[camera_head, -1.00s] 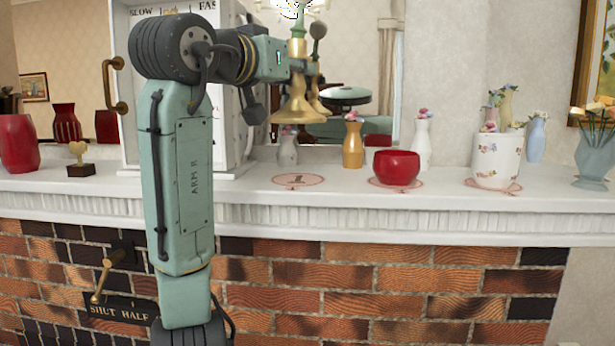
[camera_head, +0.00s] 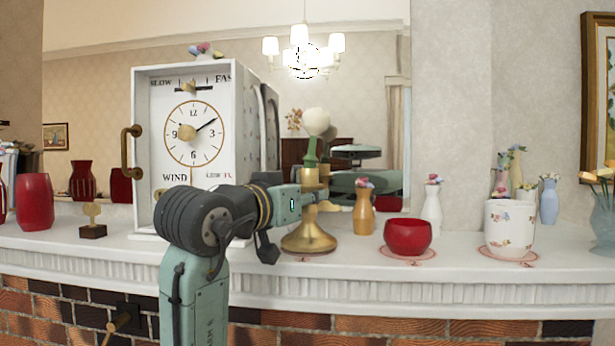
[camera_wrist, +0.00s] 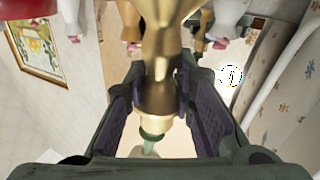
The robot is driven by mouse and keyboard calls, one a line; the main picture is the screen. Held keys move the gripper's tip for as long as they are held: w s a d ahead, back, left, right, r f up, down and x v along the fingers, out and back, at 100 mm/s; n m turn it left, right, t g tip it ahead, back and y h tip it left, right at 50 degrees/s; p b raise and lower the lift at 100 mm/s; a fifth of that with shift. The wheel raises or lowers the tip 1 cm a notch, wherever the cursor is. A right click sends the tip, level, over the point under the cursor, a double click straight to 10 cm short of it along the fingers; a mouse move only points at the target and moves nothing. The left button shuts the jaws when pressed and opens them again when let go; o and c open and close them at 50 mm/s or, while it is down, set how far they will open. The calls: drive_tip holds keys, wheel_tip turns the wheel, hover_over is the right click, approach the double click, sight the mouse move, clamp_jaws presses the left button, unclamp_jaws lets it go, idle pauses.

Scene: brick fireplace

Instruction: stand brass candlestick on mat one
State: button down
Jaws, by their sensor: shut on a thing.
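The brass candlestick (camera_head: 309,238) is upright over the front of the mantel, with a green piece and a pale round top above its brass stem. It also shows in the wrist view (camera_wrist: 159,98), between my fingers. My gripper (camera_head: 314,196) is shut on its stem. The candlestick's wide base covers most of the leftmost mat (camera_head: 303,259), of which only a pinkish sliver shows at the front. I cannot tell whether the base touches the mat or hovers just above it.
A gold vase (camera_head: 363,212) stands close behind on the right. A red bowl (camera_head: 407,236) and a flowered white pot (camera_head: 510,228) sit on mats farther right. A white clock case (camera_head: 147,160) stands left, behind my arm. The mantel's front edge is near.

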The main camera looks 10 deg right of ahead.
drive_tip(key=shift+s, duration=0.15)
drive_tip(key=shift+f, duration=0.15)
drive_tip(key=c, duration=1.4)
unclamp_jaws()
drive_tip(key=shift+f, duration=0.1)
drive_tip(key=shift+o, duration=0.2)
